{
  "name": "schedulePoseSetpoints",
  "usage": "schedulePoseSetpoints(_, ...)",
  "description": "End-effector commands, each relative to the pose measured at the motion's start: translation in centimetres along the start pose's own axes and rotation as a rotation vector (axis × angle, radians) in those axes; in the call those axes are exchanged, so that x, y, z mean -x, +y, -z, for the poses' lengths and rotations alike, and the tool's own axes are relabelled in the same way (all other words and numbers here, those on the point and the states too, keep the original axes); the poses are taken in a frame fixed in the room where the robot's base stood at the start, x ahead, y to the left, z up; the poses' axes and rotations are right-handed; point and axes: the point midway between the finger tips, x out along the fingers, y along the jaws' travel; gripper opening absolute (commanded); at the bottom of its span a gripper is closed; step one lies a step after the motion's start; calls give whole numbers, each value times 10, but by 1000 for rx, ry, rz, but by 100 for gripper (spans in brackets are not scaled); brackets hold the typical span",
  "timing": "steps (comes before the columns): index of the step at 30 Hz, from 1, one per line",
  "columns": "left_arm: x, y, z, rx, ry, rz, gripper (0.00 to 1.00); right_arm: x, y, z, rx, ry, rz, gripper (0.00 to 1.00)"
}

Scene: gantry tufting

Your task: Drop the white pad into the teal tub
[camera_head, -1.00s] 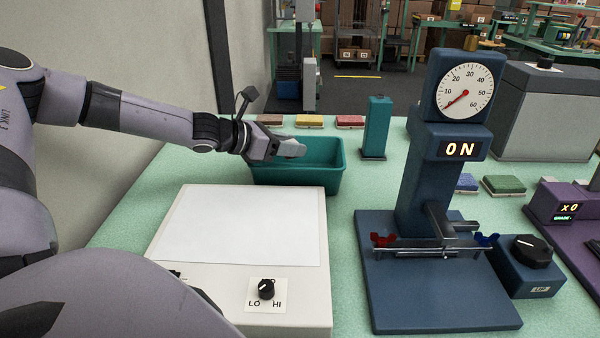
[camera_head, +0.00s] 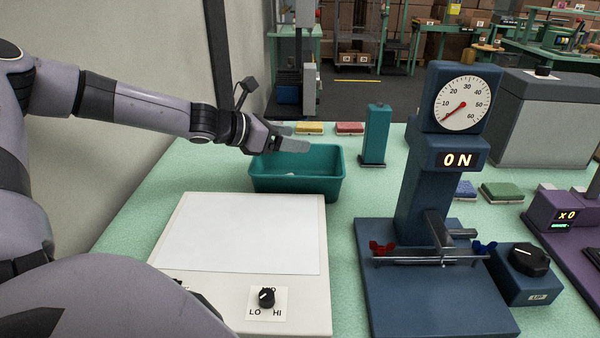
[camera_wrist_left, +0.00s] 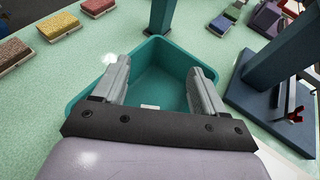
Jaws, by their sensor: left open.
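The teal tub (camera_head: 297,186) stands on the pale green table behind the white-topped box. It also shows in the left wrist view (camera_wrist_left: 160,75). A small white piece (camera_head: 291,174), which looks like the white pad, lies inside on the tub's floor; the left wrist view shows it too (camera_wrist_left: 150,106), partly hidden by my gripper's body. My left gripper (camera_head: 297,138) is over the tub's back left part. In the left wrist view its two fingers (camera_wrist_left: 161,66) are spread apart with nothing between them. My right gripper is not in view.
The white-topped box (camera_head: 245,235) with a LO/HI knob is in front of the tub. A teal post (camera_head: 375,135) stands behind it at right. A blue gauge stand (camera_head: 425,190) is at right. Yellow (camera_head: 310,128) and red (camera_head: 350,128) pads lie behind the tub.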

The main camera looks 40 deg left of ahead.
Motion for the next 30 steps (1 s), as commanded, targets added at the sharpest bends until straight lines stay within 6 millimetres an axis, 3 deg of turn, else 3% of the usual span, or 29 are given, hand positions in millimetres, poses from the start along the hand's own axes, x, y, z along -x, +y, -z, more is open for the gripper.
schedulePoseSetpoints(1,5,0,-14,-8,-3,0,71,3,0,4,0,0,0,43)
schedulePoseSetpoints(18,53,0,-128,-7,-1,-2,71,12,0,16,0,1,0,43)
schedulePoseSetpoints(24,61,0,-147,-3,0,-1,71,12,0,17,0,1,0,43)
schedulePoseSetpoints(30,63,0,-151,-1,0,-1,71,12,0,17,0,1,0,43)
